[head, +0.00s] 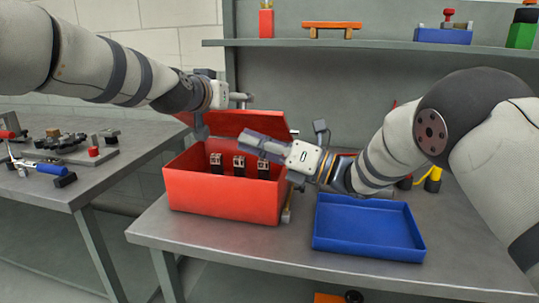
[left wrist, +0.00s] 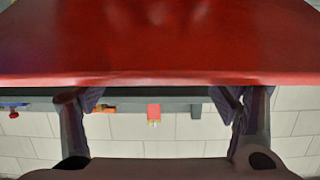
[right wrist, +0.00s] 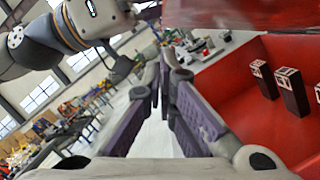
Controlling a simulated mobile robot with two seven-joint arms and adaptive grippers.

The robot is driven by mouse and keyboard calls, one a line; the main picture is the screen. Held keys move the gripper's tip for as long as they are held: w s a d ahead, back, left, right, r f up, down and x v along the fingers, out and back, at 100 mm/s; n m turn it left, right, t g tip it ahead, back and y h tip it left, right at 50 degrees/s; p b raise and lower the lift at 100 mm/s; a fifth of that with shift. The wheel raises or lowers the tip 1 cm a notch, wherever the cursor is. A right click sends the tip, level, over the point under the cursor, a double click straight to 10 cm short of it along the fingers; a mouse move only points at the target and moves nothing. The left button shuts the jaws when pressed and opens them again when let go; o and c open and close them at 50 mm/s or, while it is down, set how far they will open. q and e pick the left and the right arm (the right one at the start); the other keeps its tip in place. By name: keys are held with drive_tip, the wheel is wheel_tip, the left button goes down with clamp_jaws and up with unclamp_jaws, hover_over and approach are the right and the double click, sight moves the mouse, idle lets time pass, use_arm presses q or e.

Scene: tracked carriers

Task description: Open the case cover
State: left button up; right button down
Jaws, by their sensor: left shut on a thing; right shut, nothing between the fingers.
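The red case (head: 222,195) stands on the grey workbench with its top open. Its red cover (head: 245,122) is raised at the back, and it fills the top of the left wrist view (left wrist: 160,45). My left gripper (head: 224,98) is at the cover's upper left edge, shut on the cover; its fingertips are partly hidden behind it. My right gripper (head: 262,143) is shut and empty above the case's right side, in front of the cover. Three dark blocks with patterned white tops (head: 239,162) stand inside the case.
An empty blue tray (head: 368,250) lies right of the case. A shelf (head: 375,44) behind holds a red bottle, an orange stand and a blue box (head: 443,36). A side table (head: 70,180) with tools stands at left. The bench front is clear.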

sight(256, 122)
use_arm(q)
drive_tip(key=shift+f, duration=0.25)
use_arm(e)
drive_tip(key=shift+w+d+r, duration=0.3)
drive_tip(key=shift+w+r, duration=0.4)
drive_tip(key=shift+r, duration=0.2)
use_arm(q)
drive_tip(key=shift+f, duration=0.1)
use_arm(e)
drive_tip(key=shift+w+d+r, duration=0.1)
drive_tip(key=shift+w+r, duration=0.05)
drive_tip(key=shift+r, duration=0.25)
drive_tip(key=shift+w+d+r, duration=0.1)
drive_tip(key=shift+w+r, duration=0.05)
drive_tip(key=shift+r, duration=0.25)
